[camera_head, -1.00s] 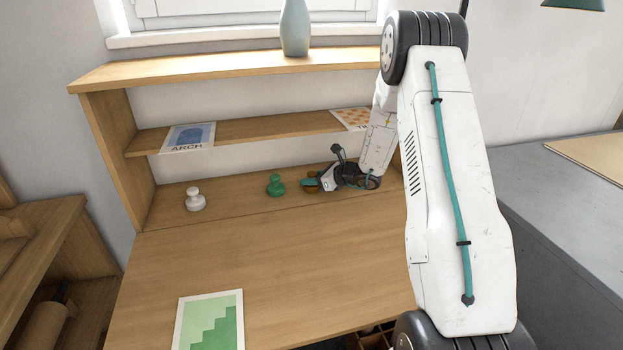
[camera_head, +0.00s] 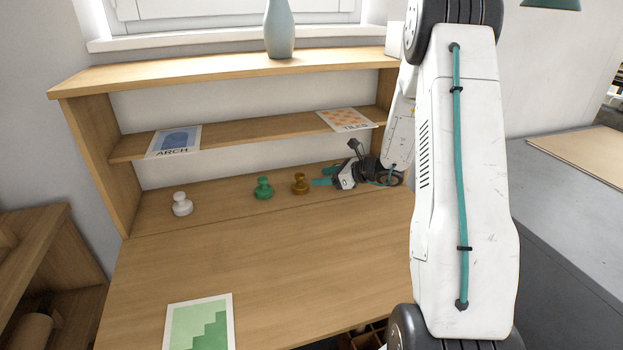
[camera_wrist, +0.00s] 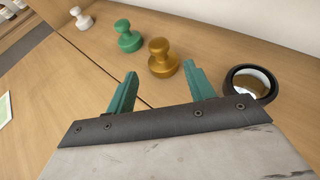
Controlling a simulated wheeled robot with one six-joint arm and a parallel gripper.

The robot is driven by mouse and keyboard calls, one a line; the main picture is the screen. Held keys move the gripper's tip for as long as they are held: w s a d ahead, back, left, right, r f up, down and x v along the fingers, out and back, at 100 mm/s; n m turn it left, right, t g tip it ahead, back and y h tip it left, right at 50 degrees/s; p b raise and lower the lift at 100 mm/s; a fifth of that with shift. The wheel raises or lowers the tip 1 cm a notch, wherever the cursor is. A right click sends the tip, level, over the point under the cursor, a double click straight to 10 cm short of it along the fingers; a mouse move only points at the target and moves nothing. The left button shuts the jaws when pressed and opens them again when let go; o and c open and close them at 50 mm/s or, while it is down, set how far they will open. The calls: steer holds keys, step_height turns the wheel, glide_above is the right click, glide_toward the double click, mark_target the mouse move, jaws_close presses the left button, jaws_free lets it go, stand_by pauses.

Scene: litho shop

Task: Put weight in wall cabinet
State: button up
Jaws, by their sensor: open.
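Three knobbed weights stand upright in a row on the desk's back ledge: a white weight (camera_head: 182,204), a green weight (camera_head: 263,188) and an ochre weight (camera_head: 300,183). My gripper (camera_head: 323,176) is low over the ledge, just right of the ochre one, open and empty. In the wrist view, the ochre weight (camera_wrist: 163,58) stands just beyond the teal fingers (camera_wrist: 160,78), roughly in line with the gap between them. The green weight (camera_wrist: 128,37) is to its left and the white weight (camera_wrist: 82,18) farther left. I cannot identify a wall cabinet.
A black-rimmed round lens (camera_wrist: 250,82) lies right of my fingers. Above the weights runs a shelf (camera_head: 255,130) with an arch card (camera_head: 175,141) and a tiles card (camera_head: 346,119). A blue vase (camera_head: 280,30) stands on top. The desk front is mostly clear, beside a green print (camera_head: 200,325).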

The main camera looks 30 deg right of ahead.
steer(key=shift+v, duration=0.8)
steer(key=s+a+r+n+g+y, duration=0.1)
steer(key=s+a+r+n+g, duration=0.3)
steer(key=a, duration=0.3)
steer(key=s+a+r+n+g+y, duration=0.1)
steer(key=s+a+r+n, duration=0.3)
steer(key=a+r+n, duration=0.3)
steer(key=s+a+r+n+g+y, duration=0.1)
steer(key=s+a+r+n+g, duration=0.3)
steer(key=a, duration=0.4)
steer(key=s+a+r+n+g+h, duration=0.25)
steer(key=s+a+n+h, duration=0.2)
steer(key=s+n, duration=0.55)
steer(key=s+d+n+h, duration=0.1)
steer(key=s+n+h, duration=0.1)
steer(key=s, duration=0.5)
steer(key=s+d+r+n+t+h, duration=0.1)
steer(key=s+n+h, duration=0.2)
steer(key=s, duration=0.4)
steer(key=shift+d+r, duration=0.3)
steer(key=shift+r, duration=0.05)
